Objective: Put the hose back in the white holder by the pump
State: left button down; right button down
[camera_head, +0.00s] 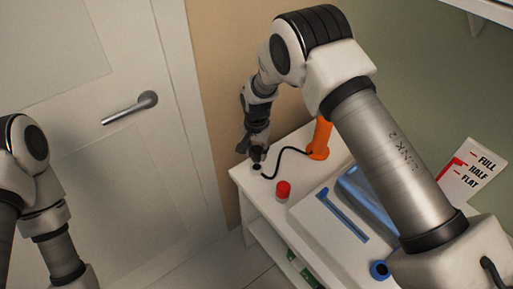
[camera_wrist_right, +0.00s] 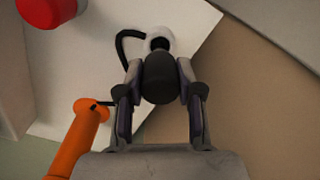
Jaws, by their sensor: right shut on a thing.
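The orange pump (camera_head: 320,138) stands on the white cabinet top, and part of it shows in the right wrist view (camera_wrist_right: 78,140). The black hose (camera_head: 287,151) curves from the pump toward my right gripper (camera_head: 258,153). In the wrist view my right gripper is shut on the hose's thick dark end (camera_wrist_right: 160,80). The small white holder (camera_wrist_right: 160,36), with a dark opening, shows just beyond that end. The hose end overlaps the holder's near edge in the picture; I cannot tell whether it touches. My left arm shows at the left, but its gripper is out of view.
A red-capped item (camera_head: 283,190) stands near the holder on the white cabinet top (camera_head: 244,178). Blue and white items (camera_head: 343,215) lie to the right. A sign (camera_head: 472,172) stands further right. A closed door (camera_head: 95,130) is at the left.

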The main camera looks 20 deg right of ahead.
aim_at(257, 160)
jog(key=shift+f, duration=0.7)
dwell(1.1)
jog(key=shift+f+b, duration=0.8)
jog(key=shift+f, duration=0.65)
jog(key=c, duration=0.7)
grip_release()
notch_tip(257, 160, up, 12)
jog(key=shift+f, duration=0.1)
